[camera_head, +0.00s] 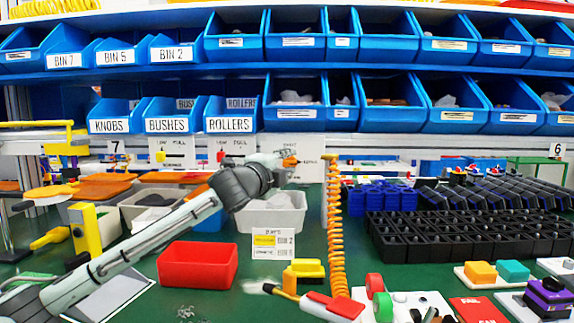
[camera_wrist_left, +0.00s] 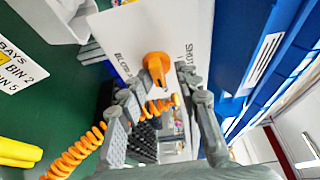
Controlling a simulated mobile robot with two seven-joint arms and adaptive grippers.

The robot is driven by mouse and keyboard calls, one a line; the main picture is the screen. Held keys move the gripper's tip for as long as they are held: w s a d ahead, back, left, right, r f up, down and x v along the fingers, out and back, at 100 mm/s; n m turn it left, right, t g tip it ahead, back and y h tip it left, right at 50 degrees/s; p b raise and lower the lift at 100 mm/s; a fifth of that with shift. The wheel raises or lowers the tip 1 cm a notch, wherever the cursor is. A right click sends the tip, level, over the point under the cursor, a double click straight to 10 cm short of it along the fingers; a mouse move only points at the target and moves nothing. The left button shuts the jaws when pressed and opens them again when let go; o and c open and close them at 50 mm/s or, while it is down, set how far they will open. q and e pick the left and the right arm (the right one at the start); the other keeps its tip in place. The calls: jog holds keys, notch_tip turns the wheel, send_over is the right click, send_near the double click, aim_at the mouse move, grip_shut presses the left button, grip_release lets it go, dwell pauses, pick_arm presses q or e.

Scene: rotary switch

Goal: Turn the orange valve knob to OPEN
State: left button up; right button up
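The orange valve knob (camera_head: 290,162) sits on a white panel (camera_head: 312,170) standing at the back of the green bench. In the left wrist view the knob (camera_wrist_left: 156,66) shows a round hub with a short handle, on the white panel (camera_wrist_left: 115,35) with printed labels; one reads SHUT, another is partly hidden. My left gripper (camera_head: 284,160) reaches in from the left, just in front of the panel. In the wrist view its two fingers (camera_wrist_left: 160,84) are apart, one on each side of the knob's handle. I see no clear contact. My right gripper is not in view.
An orange coiled hose (camera_head: 335,230) hangs right of the panel. Blue bins (camera_head: 235,40) line the shelves above. Black trays (camera_head: 440,235) fill the right side.

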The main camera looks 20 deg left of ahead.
pick_arm(q)
jog(key=s+a, duration=0.1)
jog(key=s, duration=1.1)
jog(key=shift+a, duration=0.2)
